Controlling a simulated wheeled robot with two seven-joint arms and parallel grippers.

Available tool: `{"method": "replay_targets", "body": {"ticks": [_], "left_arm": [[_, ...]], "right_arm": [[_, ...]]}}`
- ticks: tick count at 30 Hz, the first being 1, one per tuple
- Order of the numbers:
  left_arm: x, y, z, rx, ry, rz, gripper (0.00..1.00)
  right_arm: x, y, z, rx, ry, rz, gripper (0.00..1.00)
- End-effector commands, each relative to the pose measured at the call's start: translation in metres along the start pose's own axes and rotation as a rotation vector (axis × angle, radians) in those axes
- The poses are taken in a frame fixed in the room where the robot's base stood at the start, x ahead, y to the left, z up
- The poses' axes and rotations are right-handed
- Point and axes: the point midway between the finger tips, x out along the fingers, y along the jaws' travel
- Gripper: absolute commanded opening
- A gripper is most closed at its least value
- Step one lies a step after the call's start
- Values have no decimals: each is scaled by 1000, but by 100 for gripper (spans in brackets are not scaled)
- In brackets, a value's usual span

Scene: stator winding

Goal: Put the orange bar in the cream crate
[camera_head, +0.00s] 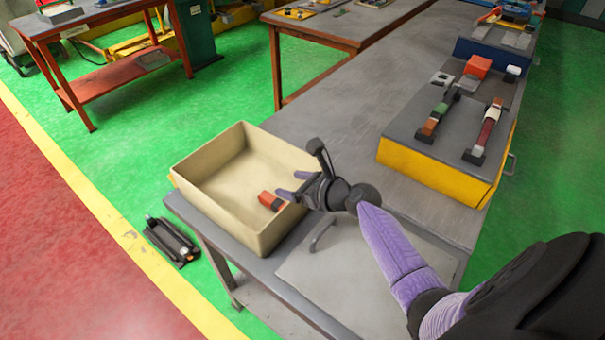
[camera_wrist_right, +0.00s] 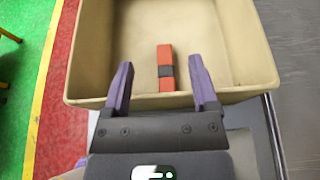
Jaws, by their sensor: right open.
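The orange bar (camera_head: 270,201), with a dark band around its middle, is inside the cream crate (camera_head: 196,198), close to the wall nearest my right gripper. In the right wrist view the bar (camera_wrist_right: 165,54) stands out against the inside of the crate (camera_wrist_right: 265,70); whether it lies fully flat is hard to tell. My right gripper (camera_head: 291,184) is open and reaches over the crate's rim. In the right wrist view its two purple fingers (camera_wrist_right: 160,75) are spread wide on either side of the bar, with visible gaps and nothing held. My left gripper is not in view.
The crate stands at the end of a long grey table (camera_head: 310,110). A flat grey plate (camera_head: 360,280) lies beside it. A yellow-sided box (camera_head: 430,173) with several parts on top stands farther right. A black object (camera_head: 172,242) lies on the floor at left.

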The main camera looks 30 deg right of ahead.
Motion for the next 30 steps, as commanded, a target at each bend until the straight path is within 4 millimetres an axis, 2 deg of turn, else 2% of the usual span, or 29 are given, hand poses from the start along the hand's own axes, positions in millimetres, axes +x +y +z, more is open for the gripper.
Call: {"method": "replay_targets", "body": {"ticks": [1,2,9,15,19,30], "left_arm": [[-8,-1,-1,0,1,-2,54],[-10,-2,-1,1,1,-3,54],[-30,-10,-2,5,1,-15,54],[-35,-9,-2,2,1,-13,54],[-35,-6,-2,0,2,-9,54],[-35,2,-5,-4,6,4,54]], "right_arm": [[-4,0,10,-4,-2,0,76],[-10,0,12,-3,1,-1,76],[-79,0,10,-1,3,-1,76],[-116,0,8,-2,1,0,76],[-123,0,8,-2,0,0,76],[-123,0,8,-2,0,0,76]]}}
